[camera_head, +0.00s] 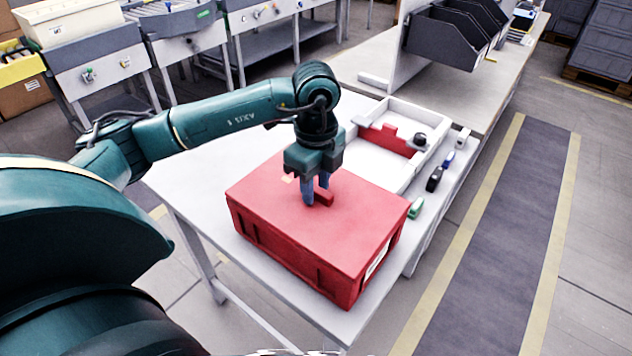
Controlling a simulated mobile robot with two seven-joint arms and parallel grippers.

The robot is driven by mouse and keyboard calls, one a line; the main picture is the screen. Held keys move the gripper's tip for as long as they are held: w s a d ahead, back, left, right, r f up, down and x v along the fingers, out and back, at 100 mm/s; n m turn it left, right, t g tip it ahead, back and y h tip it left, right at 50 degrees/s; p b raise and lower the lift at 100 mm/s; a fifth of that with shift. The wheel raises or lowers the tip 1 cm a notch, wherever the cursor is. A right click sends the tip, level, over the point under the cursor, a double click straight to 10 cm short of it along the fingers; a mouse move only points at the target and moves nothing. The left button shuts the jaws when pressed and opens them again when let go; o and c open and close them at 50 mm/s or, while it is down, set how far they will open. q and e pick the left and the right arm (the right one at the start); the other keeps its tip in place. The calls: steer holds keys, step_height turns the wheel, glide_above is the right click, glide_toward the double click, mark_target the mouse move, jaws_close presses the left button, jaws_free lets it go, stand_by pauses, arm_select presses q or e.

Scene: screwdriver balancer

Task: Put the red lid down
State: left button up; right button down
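The red lid (350,226) lies flat and level over a red crate (285,259) on the white table. It covers the crate's top, and no gap between them can be made out. My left gripper (316,194) points straight down at the middle of the lid, with its blue fingers at the lid's small raised red grip (325,198). The fingers stand a little apart around this grip; whether they press on it is too small to tell. The crate's inside is hidden. My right gripper is not in view.
Behind the crate, a white tray (391,182) holds a red part (386,139). Small tools, one green (415,208) and one black (434,179), lie along the table's right side. The white tabletop (190,181) is clear left of the crate. Black bins (447,38) stand farther back.

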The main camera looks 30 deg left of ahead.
mark_target(316, 188)
arm_select(q)
steer(key=shift+o, duration=0.4)
step_height(316, 188, up, 12)
steer(key=shift+r+p, duration=0.25)
steer(key=shift+p, duration=0.15)
stand_by(0.4)
